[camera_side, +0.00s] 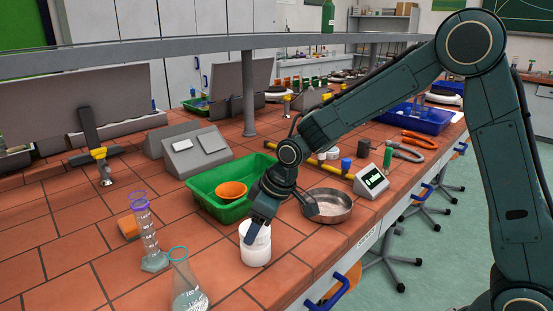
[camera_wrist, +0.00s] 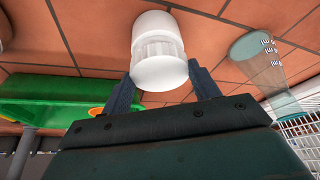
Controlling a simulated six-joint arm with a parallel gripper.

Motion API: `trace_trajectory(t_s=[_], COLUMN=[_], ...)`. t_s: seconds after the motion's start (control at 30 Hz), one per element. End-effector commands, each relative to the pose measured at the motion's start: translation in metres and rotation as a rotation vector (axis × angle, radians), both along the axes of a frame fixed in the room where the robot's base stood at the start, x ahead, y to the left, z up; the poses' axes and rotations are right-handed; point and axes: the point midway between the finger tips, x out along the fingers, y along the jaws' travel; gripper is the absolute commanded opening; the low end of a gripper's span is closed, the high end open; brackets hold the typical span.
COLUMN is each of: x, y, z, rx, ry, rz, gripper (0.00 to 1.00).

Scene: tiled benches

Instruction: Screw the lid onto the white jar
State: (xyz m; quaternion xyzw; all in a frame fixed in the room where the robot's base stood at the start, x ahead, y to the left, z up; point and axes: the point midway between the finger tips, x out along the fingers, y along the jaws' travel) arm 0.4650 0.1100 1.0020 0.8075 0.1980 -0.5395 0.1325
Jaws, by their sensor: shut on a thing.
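The white jar (camera_side: 256,256) stands upright near the bench's front edge in the side view. In the wrist view it is a pale round body (camera_wrist: 154,30) at top centre. My gripper (camera_side: 257,232) points down over its mouth. In the wrist view the two dark fingers lie on either side of a smooth white round piece, which looks like the lid (camera_wrist: 160,74), and are shut on it. A ribbed band shows between this piece and the jar body. The lid lines up with the jar. I cannot tell whether it is seated on the threads.
A green tray (camera_side: 203,184) with an orange bowl (camera_side: 231,190) stands behind the jar. A metal pan (camera_side: 331,207) is close on the right. A glass flask (camera_side: 187,285) and a measuring cylinder (camera_side: 148,233) stand to the left. The bench's front edge (camera_side: 293,297) is near.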

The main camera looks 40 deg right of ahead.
Motion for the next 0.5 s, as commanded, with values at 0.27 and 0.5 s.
trace_trajectory(t_s=[0.27, 0.5], x=[-0.0003, -0.0003], y=[-0.0001, -0.0001], z=[-0.0041, -0.0076], rx=[0.000, 0.000], ry=[0.001, 0.001], rz=[0.000, 0.000], gripper=[0.32, 0.32])
